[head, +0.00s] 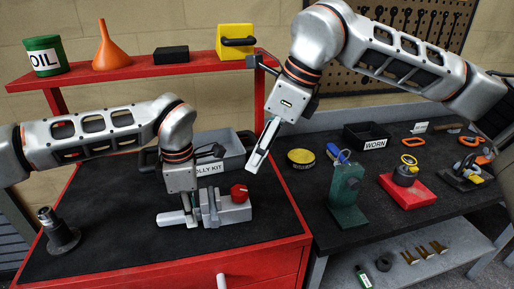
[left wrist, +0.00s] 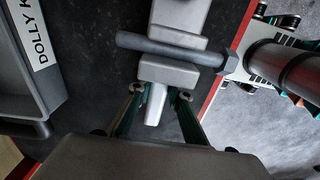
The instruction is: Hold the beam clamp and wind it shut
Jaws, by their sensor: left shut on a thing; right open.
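The beam clamp (head: 233,212) is a grey metal block-like device lying on the dark top of the red trolley, with a red knob (head: 239,191) on its right part. My left gripper (head: 190,212) is shut on its left part, from above. The left wrist view shows the clamp (left wrist: 180,22) with a dark rod across it, ending in a hex nut; the left fingers (left wrist: 158,95) flank its narrow pale end. My right gripper (head: 255,168) is open and empty, pointing down in the air above and right of the knob.
A grey DOLLY KIT tray (head: 232,160) stands behind the clamp. A dark round-based stand (head: 60,238) is at the trolley's left. A red shelf (head: 135,70) holds an oil can, funnel and boxes. The bench (head: 300,205) at right carries a green stand (head: 346,195) and a red block.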

